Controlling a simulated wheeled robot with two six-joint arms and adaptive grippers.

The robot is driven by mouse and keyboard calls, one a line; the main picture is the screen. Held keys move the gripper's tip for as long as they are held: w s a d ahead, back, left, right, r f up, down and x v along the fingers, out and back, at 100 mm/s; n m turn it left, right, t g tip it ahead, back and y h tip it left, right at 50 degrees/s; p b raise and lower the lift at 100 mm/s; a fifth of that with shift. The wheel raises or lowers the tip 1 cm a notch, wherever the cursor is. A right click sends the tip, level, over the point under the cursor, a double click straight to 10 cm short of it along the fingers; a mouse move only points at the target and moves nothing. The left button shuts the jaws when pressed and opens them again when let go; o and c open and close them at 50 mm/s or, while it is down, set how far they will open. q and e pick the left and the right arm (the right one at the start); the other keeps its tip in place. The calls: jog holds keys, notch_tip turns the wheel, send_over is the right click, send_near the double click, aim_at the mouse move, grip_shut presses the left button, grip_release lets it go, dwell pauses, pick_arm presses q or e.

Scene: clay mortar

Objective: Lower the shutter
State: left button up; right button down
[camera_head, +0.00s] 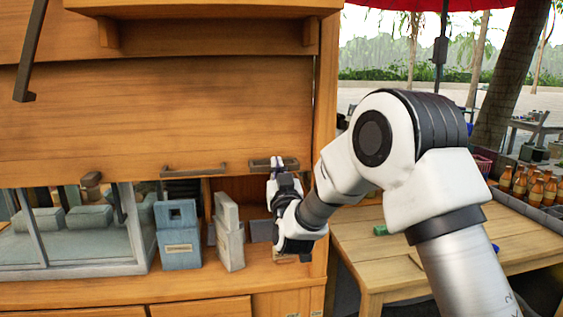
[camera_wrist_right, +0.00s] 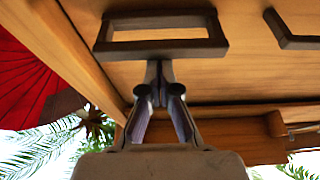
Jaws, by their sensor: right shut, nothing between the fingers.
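The shutter (camera_head: 160,115) is a broad wooden panel on the front of the wooden cabinet. Its lower edge hangs partway down, leaving an opening below it. Two dark handles sit near that edge, a left handle (camera_head: 195,169) and a right handle (camera_head: 274,164). My right gripper (camera_head: 276,162) is at the right handle, its fingers pointing up. In the right wrist view, its shut, empty fingers (camera_wrist_right: 160,68) reach the near bar of the dark rectangular right handle (camera_wrist_right: 160,47); whether they touch it I cannot tell. My left gripper is not in view.
Below the shutter, a glass case (camera_head: 75,240), a blue-grey box (camera_head: 178,235) and a pale box (camera_head: 229,232) stand on the counter (camera_head: 200,287). A wooden table (camera_head: 400,255) and crated bottles (camera_head: 530,187) are at right. A dark bar (camera_head: 32,50) hangs upper left.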

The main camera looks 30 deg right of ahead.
notch_tip(320, 180, down, 34)
jog(key=b, duration=2.2)
jog(key=shift+w+f, duration=0.15)
jog(key=shift+f, duration=0.1)
jog(key=shift+f, duration=0.1)
